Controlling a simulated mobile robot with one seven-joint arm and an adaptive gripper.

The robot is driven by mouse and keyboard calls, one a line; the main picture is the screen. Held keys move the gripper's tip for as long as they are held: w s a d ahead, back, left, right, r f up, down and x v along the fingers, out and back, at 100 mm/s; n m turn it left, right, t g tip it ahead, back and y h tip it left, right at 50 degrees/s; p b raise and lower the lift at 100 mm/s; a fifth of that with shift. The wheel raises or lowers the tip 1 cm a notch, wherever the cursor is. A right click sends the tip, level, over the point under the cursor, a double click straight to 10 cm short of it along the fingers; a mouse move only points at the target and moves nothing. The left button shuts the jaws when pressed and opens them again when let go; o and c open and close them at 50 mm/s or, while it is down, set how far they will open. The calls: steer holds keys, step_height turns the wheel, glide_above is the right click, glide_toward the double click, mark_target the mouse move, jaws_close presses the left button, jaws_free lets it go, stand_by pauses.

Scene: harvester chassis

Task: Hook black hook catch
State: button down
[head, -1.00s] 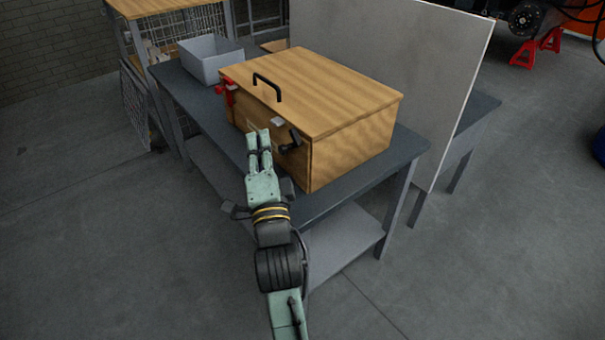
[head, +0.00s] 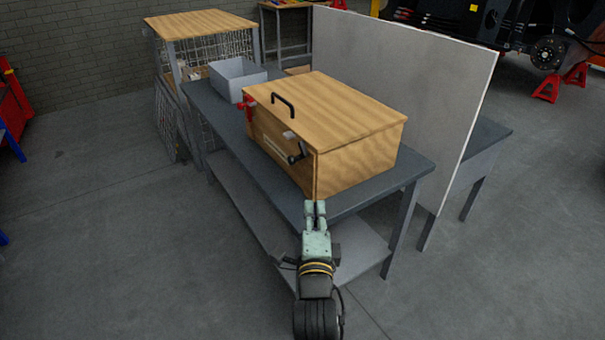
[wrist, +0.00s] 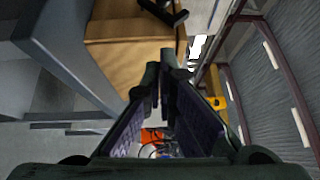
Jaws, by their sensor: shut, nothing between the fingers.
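A wooden box (head: 355,160) with a flat lid (head: 335,101) stands on a dark grey workbench. The black hook catch (head: 298,154) is on the box's front face, near its right corner. Part of a black latch also shows at the top of the wrist view (wrist: 165,12). A grey catch plate (head: 289,136) sits above it at the lid edge. A red latch (head: 249,105) is at the front's left end. My gripper (head: 315,205) is shut and empty. In the head view it appears below the box's near corner, apart from the black catch.
The workbench (head: 410,165) has a grey open bin (head: 237,78) at its far left end. A tall pale panel (head: 410,80) stands behind the box. A lower shelf (head: 355,250) lies under the bench. The floor in front is clear.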

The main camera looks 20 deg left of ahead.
steer(key=s+a+b+x, duration=0.1)
steer(key=a+b+x, duration=0.1)
steer(key=b+x, duration=0.6)
steer(key=shift+a+x, duration=0.35)
steer(key=shift+x, duration=2.25)
steer(key=shift+s, duration=0.15)
steer(key=shift+r, duration=0.2)
steer(key=shift+r+p, duration=0.25)
steer(key=shift+p, duration=0.85)
